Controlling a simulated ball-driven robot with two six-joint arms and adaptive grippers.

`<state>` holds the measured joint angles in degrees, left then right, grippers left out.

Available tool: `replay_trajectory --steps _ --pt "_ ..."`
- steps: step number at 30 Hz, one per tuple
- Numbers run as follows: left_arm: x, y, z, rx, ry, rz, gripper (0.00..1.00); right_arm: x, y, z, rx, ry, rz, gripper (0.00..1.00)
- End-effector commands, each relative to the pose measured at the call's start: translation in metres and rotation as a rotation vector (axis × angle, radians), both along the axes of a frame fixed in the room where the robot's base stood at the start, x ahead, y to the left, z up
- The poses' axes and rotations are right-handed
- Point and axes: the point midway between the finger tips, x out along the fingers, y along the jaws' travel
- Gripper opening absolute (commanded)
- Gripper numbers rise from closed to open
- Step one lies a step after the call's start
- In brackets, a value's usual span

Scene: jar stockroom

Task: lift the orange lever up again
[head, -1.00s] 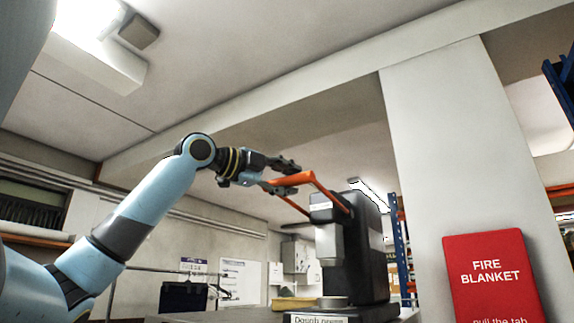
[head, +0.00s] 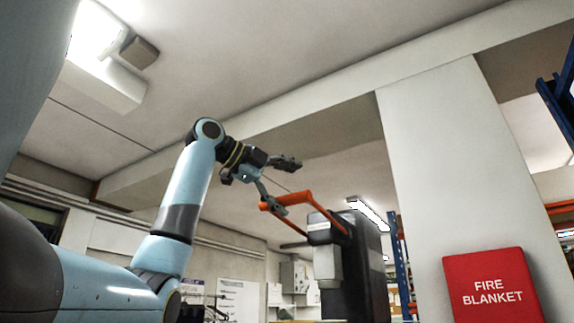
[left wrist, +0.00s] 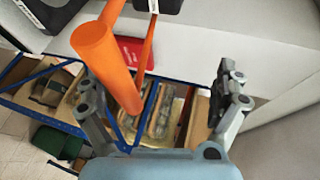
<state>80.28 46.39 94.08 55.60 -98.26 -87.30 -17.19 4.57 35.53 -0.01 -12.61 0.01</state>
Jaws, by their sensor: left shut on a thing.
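The orange lever (head: 295,199) is a bent bar on the dark press (head: 362,262), and its outer crossbar stands raised in front of the press head. My right gripper is not in view.
A white pillar (head: 440,170) with a red fire blanket box (head: 492,285) stands right of the press. Blue racking (head: 556,105) is at the far right. The space above the lever is free up to the beam and ceiling.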

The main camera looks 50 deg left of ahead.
Motion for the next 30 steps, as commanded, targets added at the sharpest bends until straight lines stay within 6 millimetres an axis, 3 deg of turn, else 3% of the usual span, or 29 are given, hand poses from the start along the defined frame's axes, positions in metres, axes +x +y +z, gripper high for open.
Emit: replay_trajectory --steps 1,17,19,30 --pt "-0.003 0.003 0.008 0.01 -0.017 0.009 0.74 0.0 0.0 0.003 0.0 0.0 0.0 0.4" --pt "-0.028 0.01 0.031 0.006 -0.017 0.008 0.73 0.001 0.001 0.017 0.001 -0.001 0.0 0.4" --pt "-0.031 0.011 0.034 0.005 -0.014 0.008 0.37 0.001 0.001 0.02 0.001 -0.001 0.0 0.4" --pt "-0.05 0.016 0.049 0.002 -0.003 0.002 0.34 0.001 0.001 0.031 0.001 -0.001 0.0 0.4"
